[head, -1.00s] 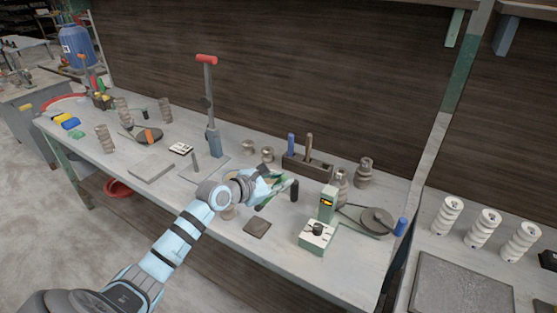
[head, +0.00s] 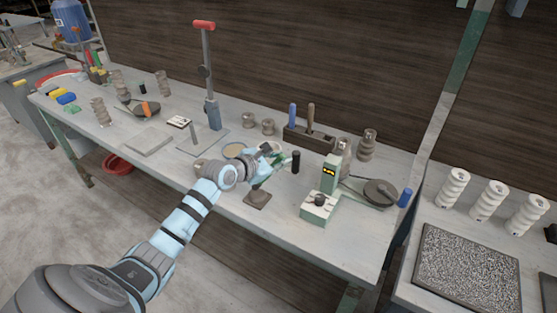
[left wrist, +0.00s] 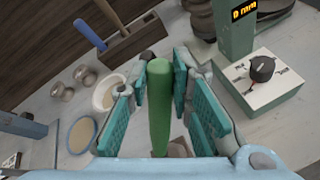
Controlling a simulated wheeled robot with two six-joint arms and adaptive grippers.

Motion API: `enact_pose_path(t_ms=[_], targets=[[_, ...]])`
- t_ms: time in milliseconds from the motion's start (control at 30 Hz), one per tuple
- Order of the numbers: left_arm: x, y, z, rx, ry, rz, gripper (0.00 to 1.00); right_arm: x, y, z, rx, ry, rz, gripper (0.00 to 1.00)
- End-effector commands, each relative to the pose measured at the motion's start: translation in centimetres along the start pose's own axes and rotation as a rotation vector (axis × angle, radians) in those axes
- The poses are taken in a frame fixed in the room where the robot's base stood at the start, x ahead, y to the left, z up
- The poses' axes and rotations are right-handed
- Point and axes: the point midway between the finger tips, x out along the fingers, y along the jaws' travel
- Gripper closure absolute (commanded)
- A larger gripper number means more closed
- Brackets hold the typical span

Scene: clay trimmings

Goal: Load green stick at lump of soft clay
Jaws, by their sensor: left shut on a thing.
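My left gripper (head: 270,170) is above the middle front of the workbench (head: 155,105). In the left wrist view its teal-padded fingers (left wrist: 160,105) are shut on the green stick (left wrist: 159,112), which stands lengthwise between the pads. In the head view the hand largely hides the stick. A small grey-brown piece on a dark square tile (head: 255,202) lies just below the hand; it may be the soft clay lump, but I cannot tell for sure. My right gripper is not in view.
A tool block (head: 308,138) stands behind. A red-handled press (head: 211,90) is left. Shallow dishes lie left of the gripper.

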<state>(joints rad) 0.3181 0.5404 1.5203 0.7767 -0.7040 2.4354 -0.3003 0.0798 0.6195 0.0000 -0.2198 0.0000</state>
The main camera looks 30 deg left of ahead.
Motion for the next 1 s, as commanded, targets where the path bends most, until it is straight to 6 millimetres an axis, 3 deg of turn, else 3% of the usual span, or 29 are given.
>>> enact_pose_path(t_ms=[1000], targets=[[0.22, -0.24, -0.48, 0.001, 0.000, -0.001, 1.00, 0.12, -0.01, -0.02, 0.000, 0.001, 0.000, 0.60]])
